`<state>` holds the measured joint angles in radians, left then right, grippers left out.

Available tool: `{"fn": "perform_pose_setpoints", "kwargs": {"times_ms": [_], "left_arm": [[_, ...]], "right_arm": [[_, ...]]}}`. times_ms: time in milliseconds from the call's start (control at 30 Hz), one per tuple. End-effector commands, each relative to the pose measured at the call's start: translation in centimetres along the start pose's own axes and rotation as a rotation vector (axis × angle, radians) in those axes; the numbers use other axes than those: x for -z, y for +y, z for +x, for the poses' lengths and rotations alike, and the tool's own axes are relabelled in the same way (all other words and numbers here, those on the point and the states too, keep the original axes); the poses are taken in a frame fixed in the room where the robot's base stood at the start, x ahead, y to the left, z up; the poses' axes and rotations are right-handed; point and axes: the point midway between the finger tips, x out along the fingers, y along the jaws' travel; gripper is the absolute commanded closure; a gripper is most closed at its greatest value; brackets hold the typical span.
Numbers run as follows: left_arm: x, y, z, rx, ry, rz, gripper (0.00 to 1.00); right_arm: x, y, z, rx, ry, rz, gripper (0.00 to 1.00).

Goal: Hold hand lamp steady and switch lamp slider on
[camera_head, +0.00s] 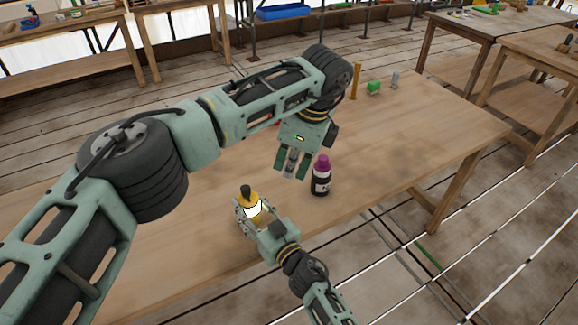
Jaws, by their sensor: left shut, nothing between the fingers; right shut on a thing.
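The hand lamp (250,199), yellow with a dark top and a bright white patch on its front, stands near the front edge of the wooden workbench. My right gripper (248,210) is shut around it, and the fingers hide part of its lower body. I cannot make out the slider at this size. My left gripper (290,174) points down above the bench, behind and to the right of the lamp. Its fingers are shut with nothing between them, and it is apart from the lamp.
A dark bottle with a purple cap (321,176) stands close to the right of my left gripper. A green block (374,87), a grey piece (395,79) and an upright yellow-brown stick (355,81) are at the bench's back. The bench's right side (430,135) is clear.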

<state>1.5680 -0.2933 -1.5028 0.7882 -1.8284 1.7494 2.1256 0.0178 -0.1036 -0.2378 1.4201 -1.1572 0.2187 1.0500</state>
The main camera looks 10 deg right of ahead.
Motion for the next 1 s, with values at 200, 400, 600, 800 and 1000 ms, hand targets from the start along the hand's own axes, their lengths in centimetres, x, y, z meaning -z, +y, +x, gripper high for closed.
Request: {"fn": "perform_pose_setpoints", "kwargs": {"times_ms": [200, 400, 600, 800, 1000], "left_arm": [[0.0, 0.0, 0.0, 0.0, 0.0, 0.0, 1.0], [0.0, 0.0, 0.1, 0.0, 0.0, 0.0, 1.0], [0.0, 0.0, 0.1, 0.0, 0.0, 0.0, 1.0], [0.0, 0.0, 0.1, 0.0, 0.0, 0.0, 1.0], [0.0, 0.0, 0.0, 0.0, 0.0, 0.0, 1.0]], "right_arm": [[0.0, 0.0, 0.0, 0.0, 0.0, 0.0, 0.44], [0.0, 0.0, 0.0, 0.0, 0.0, 0.0, 0.34], [0.0, 0.0, 0.0, 0.0, 0.0, 0.0, 0.34], [-0.1, 0.1, -1.9, -0.001, -0.002, -0.002, 0.34], [-0.1, 0.0, -6.1, 0.001, -0.003, -0.001, 0.34]]}}
